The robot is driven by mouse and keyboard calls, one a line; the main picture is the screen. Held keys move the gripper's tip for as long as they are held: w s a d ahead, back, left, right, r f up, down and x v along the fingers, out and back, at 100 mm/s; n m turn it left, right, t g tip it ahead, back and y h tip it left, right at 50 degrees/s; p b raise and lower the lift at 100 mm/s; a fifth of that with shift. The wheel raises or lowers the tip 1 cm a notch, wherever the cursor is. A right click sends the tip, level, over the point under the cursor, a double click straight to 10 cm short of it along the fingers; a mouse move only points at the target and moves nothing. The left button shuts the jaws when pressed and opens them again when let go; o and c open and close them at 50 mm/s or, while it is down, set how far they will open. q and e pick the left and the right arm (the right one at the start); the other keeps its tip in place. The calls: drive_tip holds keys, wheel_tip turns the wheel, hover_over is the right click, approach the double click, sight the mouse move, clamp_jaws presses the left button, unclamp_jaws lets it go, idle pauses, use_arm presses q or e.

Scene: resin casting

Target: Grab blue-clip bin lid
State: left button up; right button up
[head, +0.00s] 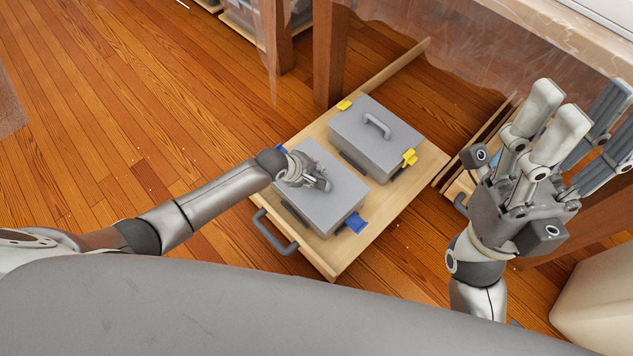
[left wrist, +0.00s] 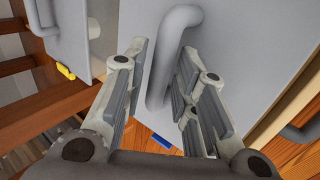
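The blue-clip bin (head: 318,224) is grey, with a flat grey lid (head: 338,188) and blue clips (head: 352,222) on its sides. My left gripper (head: 318,182) is over the middle of this lid and hides its handle in the head view. In the left wrist view, the grey lid handle (left wrist: 167,62) lies between the two fingers of my left gripper (left wrist: 163,75). The fingers are apart, with gaps visible beside the handle. My right gripper (head: 582,112) is raised at the right, fingers spread and empty, away from the bins.
A yellow-clip bin (head: 372,142) with its own lid handle stands close behind. Both bins sit in a pulled-out wooden drawer (head: 338,262) with a grey handle (head: 272,236). Wooden table legs (head: 329,55) stand behind. Floor at left is clear.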

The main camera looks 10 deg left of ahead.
use_arm(q)
drive_tip(key=shift+w+d+f, duration=0.15)
drive_tip(key=shift+w+f, duration=0.1)
drive_tip(key=shift+f, duration=0.3)
drive_tip(key=shift+c, duration=0.4)
clamp_jaws()
drive_tip(key=shift+r, duration=0.2)
